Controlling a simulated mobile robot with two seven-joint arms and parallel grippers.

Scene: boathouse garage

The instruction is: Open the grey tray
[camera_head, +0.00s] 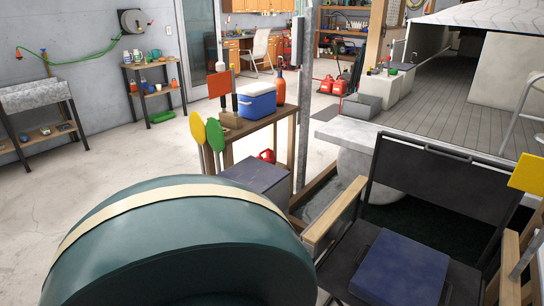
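I cannot tell for sure which thing is the grey tray. A mottled grey metal trough-like box (35,95) sits on top of the low shelf unit at the far left. A dark grey flat-topped box (256,174) stands at the near side of the wooden table in the middle. A light grey block-like box (362,106) stands further back to the right. Whether any of these is open or shut is unclear. Neither of my grippers is in view.
A large dark green rounded body with a cream stripe (170,240) fills the near left. The wooden table (262,125) bears a blue cooler (256,101). Concrete floor (110,165) is clear at left.

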